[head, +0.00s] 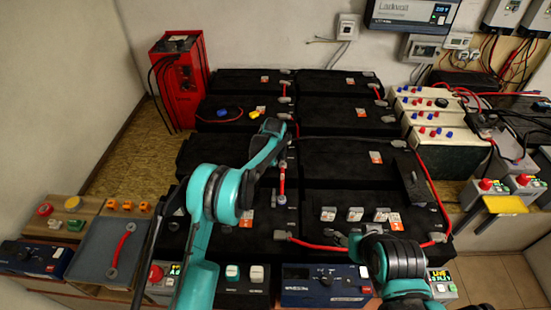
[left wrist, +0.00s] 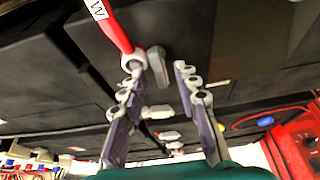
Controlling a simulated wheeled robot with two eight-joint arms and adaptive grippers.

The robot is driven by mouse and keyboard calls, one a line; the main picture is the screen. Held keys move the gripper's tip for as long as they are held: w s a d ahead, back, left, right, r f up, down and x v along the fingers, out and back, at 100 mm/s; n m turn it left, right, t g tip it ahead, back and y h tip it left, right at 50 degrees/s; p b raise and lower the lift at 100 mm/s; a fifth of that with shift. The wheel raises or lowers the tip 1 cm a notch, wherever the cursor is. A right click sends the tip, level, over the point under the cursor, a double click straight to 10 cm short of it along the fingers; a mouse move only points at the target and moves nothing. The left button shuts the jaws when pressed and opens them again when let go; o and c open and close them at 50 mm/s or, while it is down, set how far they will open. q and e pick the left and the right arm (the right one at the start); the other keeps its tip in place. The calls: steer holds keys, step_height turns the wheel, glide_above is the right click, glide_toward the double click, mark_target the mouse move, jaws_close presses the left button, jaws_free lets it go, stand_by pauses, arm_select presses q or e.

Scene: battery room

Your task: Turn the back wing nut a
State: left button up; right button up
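The back wing nut cannot be told apart for sure. In the left wrist view, a small grey piece (left wrist: 158,62) shows between my finger lines, beside the ring end of a red cable (left wrist: 112,22). That cable also shows in the head view (head: 282,180), running between two black batteries. My left gripper (left wrist: 158,70) is open, with a clear gap between its fingers. Its left fingertip is close to the ring end; contact cannot be told. In the head view my left wrist covers its fingers.
Black batteries with grey terminals fill the bench. A red unit (head: 178,85) stands at the back left, cream batteries (head: 440,110) at the right. A grey tray (head: 95,250) with a red link (head: 122,250) lies front left. A blue device (head: 325,285) stands at the front.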

arm_select(q)
jaws_close()
steer(key=shift+m, duration=0.3)
steer(key=shift+a+m+h+p, duration=0.1)
steer(key=shift+m+h+p, duration=0.35)
steer(key=shift+m, duration=0.75)
steer(key=m+h, duration=0.1)
steer(key=m, duration=0.1)
steer(key=m+h, duration=0.1)
steer(key=m, duration=0.1)
steer(key=shift+m+g, duration=0.3)
steer(key=shift+g, duration=0.1)
steer(key=m+g, duration=0.1)
steer(key=m, duration=0.1)
steer(key=m+h+p, duration=0.1)
steer(key=m, duration=0.2)
steer(key=shift+w+g, duration=0.1)
steer(key=shift+g, duration=0.3)
steer(key=m+g, duration=0.1)
steer(key=m, duration=0.1)
steer(key=m+p, duration=0.1)
steer(key=m, duration=0.2)
steer(key=shift+g+h, duration=0.25)
steer(key=shift+g, duration=0.15)
steer(key=shift+m, duration=0.3)
